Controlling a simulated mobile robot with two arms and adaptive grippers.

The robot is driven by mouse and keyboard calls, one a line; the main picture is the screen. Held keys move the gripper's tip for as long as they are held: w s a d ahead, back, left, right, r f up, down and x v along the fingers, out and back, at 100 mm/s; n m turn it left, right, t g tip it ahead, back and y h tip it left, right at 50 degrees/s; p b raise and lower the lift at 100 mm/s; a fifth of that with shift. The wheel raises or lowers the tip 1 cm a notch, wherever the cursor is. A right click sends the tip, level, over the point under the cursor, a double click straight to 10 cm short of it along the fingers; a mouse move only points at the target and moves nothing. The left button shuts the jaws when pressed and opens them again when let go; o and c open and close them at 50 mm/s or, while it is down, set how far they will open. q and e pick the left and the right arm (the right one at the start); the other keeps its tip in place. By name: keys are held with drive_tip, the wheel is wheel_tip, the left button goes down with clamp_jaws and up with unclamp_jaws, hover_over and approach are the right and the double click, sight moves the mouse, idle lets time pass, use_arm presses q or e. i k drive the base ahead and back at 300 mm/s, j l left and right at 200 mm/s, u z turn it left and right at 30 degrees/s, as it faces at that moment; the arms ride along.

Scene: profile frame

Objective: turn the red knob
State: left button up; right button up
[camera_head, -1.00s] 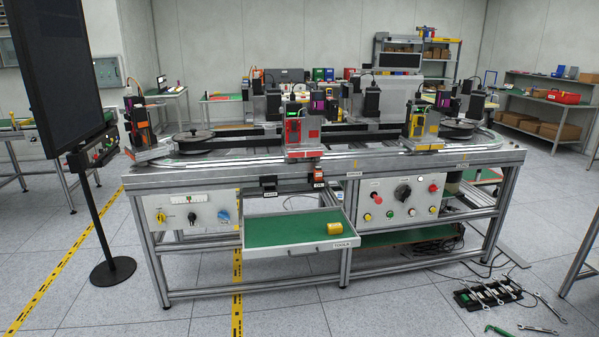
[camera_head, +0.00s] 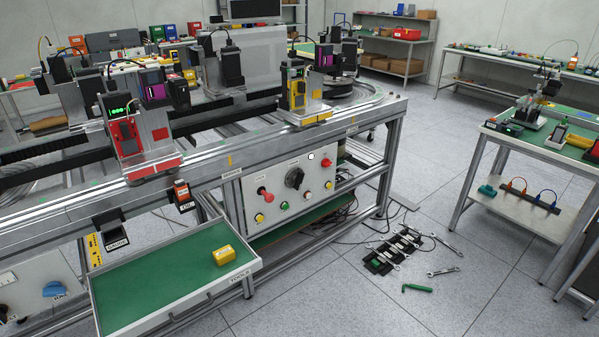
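A white control panel (camera_head: 290,208) is set in the front of the metal-frame workstation, right of the open drawer. At its left a red knob (camera_head: 265,194) sticks out, with its tip toward the lower right. A black rotary knob (camera_head: 295,178) sits at the panel's middle, and a red round button (camera_head: 327,162) is at its upper right. Yellow, green and other small buttons line the lower part. Neither of my grippers shows in the head view, and nothing touches the red knob.
The open tools drawer (camera_head: 160,322) juts out at the lower left, with a yellow block (camera_head: 224,255) on its green liner. Wrenches and a black rack (camera_head: 392,252) lie on the floor. A side table (camera_head: 560,155) stands right.

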sight(326, 162)
drive_tip(key=i+j+u, duration=0.2)
drive_tip(key=i+l+u, duration=0.15)
drive_tip(key=l+u, duration=0.25)
drive_tip(key=i+l+u, duration=0.15)
drive_tip(key=u, duration=0.2)
drive_tip(key=l+u, duration=0.4)
drive_tip(key=i+l, duration=0.05)
drive_tip(key=l, duration=0.05)
